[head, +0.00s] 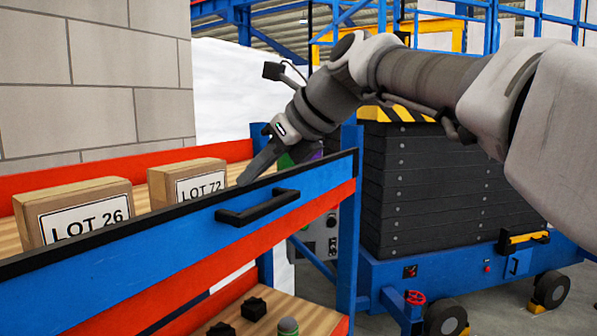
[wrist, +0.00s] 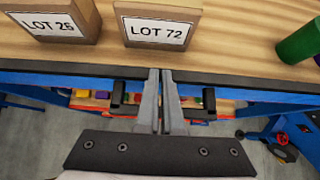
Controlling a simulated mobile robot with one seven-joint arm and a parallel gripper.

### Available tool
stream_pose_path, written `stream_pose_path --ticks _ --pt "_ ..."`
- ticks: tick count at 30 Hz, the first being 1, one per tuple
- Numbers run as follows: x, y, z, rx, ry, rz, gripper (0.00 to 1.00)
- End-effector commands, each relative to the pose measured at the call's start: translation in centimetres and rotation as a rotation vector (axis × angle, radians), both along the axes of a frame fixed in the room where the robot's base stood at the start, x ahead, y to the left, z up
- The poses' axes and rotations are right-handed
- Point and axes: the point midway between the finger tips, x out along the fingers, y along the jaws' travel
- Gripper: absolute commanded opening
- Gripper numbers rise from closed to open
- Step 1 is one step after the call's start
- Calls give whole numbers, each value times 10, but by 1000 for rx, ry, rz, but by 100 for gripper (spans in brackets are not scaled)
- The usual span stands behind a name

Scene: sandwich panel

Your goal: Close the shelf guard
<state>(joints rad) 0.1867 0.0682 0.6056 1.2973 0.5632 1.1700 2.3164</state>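The shelf guard (head: 190,240) is a long blue panel with a black top edge and a black bar handle (head: 258,207). It stands along the front of the upper shelf. In the wrist view the guard (wrist: 235,93) shows from above as a blue strip, with its handle (wrist: 209,99) partly hidden behind my fingers. My gripper (head: 246,180) points down at the guard's top edge, above and beside the handle. In the wrist view its fingers (wrist: 161,75) lie side by side with only a thin gap and nothing visible between them. I cannot tell whether they touch the guard.
Boxes marked LOT 26 (head: 75,210) and LOT 72 (head: 188,182) stand on the wooden shelf behind the guard. A green cylinder (wrist: 300,42) is at the right. Small items (head: 253,309) lie on the lower shelf. A black stacked block (head: 440,185) on a blue cart stands right.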

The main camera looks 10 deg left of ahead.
Motion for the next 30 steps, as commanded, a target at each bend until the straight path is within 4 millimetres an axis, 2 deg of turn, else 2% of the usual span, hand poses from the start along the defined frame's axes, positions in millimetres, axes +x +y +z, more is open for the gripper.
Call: stream_pose_path --ticks 1,5,22,30 --pt "-2 8 3 16 -5 10 0" --pt "-3 9 3 17 -5 12 0" --pt "0 2 2 9 -2 4 0" --pt "5 -8 2 10 -3 4 0"
